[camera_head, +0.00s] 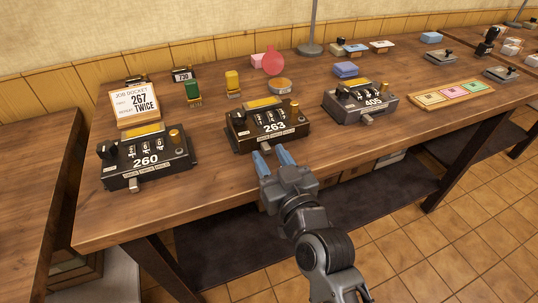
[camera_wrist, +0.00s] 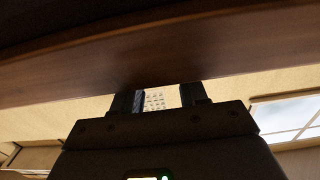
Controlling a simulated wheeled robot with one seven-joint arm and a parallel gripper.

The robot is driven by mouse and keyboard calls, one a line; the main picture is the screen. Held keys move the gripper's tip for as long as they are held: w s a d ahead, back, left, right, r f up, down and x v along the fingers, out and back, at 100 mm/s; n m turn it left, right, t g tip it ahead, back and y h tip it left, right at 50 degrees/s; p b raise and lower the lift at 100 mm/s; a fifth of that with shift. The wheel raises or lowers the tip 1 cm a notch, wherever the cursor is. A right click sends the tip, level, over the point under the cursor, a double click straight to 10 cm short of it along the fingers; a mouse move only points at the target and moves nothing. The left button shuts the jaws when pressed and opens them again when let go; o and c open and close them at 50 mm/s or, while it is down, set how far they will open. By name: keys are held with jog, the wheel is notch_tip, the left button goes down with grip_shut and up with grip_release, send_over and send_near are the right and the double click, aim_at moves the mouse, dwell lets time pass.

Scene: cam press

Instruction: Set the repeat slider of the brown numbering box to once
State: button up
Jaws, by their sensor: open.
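The brown numbering box (camera_head: 268,126) stands at the middle of the bench and reads 263. It has a row of small labels along its lower front; its slider setting is too small and too close to my fingers to tell. My gripper (camera_head: 273,157) is open and empty, just in front of and below this box, at the bench's front edge. Its two fingers look apart from the box. In the wrist view my gripper (camera_wrist: 163,98) faces the dark wooden bench edge (camera_wrist: 150,60), and no box shows there.
A black box (camera_head: 146,158) reading 260 stands left, a grey box (camera_head: 360,100) reading 405 right. A job docket (camera_head: 134,103) reads 267, TWICE. Stamps, an ink tin (camera_head: 280,86) and a colored tray (camera_head: 450,95) share the bench. The floor in front is clear.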

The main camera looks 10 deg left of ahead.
jog(key=v, duration=0.6)
jog(key=shift+s+d, duration=0.2)
jog(key=shift+s, duration=0.1)
jog(key=s+d+f+m+h, duration=0.1)
jog(key=s+d+f+h, duration=0.2)
jog(key=s+d, duration=0.5)
jog(key=s+d+f+m+h, duration=0.25)
jog(key=s+d, duration=0.35)
jog(key=d, duration=0.4)
jog(key=s+d+r+m+h, duration=0.1)
jog(key=s+d+r, duration=0.1)
jog(key=s, duration=0.5)
jog(key=s+d+r+m+h, duration=0.1)
jog(key=s+d+r+h, duration=0.1)
jog(key=s, duration=0.5)
jog(key=s+d+r+m+h, duration=0.1)
jog(key=s+d+r, duration=0.1)
jog(key=s+d, duration=0.2)
jog(key=v, duration=0.3)
jog(key=shift+s+f, duration=0.25)
jog(key=shift+s, duration=0.1)
